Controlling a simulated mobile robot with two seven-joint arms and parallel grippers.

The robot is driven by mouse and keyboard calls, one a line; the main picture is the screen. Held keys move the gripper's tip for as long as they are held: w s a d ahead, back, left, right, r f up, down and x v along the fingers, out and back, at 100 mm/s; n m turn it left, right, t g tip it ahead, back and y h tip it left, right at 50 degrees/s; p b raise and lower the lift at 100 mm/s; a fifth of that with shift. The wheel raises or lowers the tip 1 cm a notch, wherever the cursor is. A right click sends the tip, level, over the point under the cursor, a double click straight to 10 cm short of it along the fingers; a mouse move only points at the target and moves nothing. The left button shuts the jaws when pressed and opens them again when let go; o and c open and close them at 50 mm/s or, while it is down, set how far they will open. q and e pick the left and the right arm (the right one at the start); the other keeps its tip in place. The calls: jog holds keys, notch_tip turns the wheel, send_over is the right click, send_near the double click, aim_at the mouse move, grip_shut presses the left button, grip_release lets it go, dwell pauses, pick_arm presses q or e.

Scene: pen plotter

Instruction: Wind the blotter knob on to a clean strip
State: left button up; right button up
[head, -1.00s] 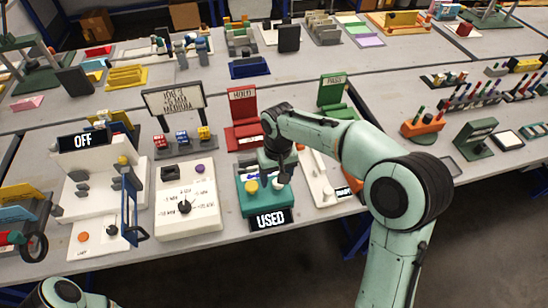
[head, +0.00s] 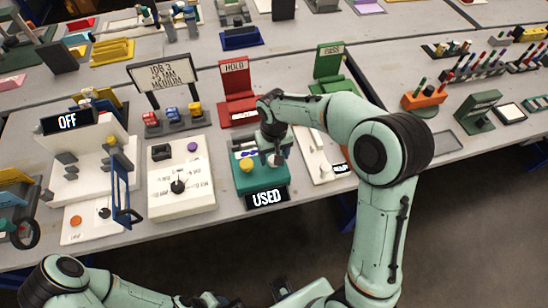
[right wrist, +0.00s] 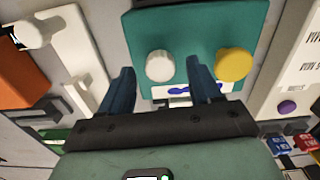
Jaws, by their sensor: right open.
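The teal blotter unit (head: 243,181) stands near the table's front edge with a black sign reading USED (head: 267,198). Its top carries a yellow knob (right wrist: 234,65) and a pale, whitish knob (right wrist: 160,66). In the right wrist view, a white strip with blue marks (right wrist: 182,90) shows at the unit's edge. My right gripper (right wrist: 161,78) is open over the unit. Its two dark blue fingers stand apart, one on each side of the whitish knob, with no clear contact.
A white panel with a dial (head: 180,195) stands left of the blotter unit. A white unit (head: 315,165) stands close on its right. Red HOLD (head: 238,100) and green PASS (head: 335,75) stands are behind.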

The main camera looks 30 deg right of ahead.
jog(key=shift+f, duration=0.95)
jog(key=shift+c, duration=0.3)
jog(key=c, duration=1)
jog(key=shift+m, duration=0.3)
